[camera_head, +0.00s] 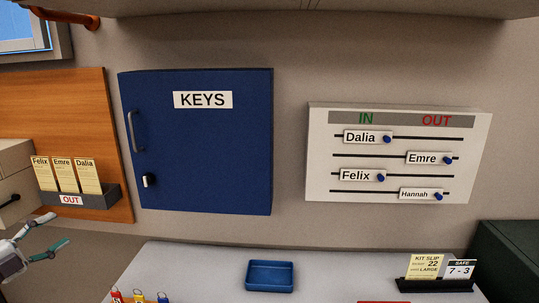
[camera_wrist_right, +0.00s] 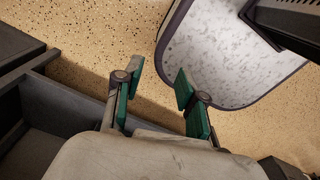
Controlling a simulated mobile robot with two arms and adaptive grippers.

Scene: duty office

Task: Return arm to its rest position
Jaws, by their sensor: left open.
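My left gripper (camera_head: 57,230) is at the lower left edge of the head view. Its two fingers are apart with nothing between them. It is below the card holder marked OUT and left of the table. My right gripper (camera_wrist_right: 160,74) shows in the right wrist view, with its green-padded fingers apart and nothing between them. Speckled tan floor (camera_wrist_right: 75,60) lies beyond its fingertips. The right gripper is not in the head view.
A closed blue KEYS cabinet (camera_head: 200,150) and an IN/OUT board (camera_head: 320,150) hang on the wall. The table (camera_head: 200,265) bears a blue tray (camera_head: 270,276), colored key tags (camera_head: 138,296) and a slip holder (camera_head: 438,286). A card holder (camera_head: 90,198) holds three cards.

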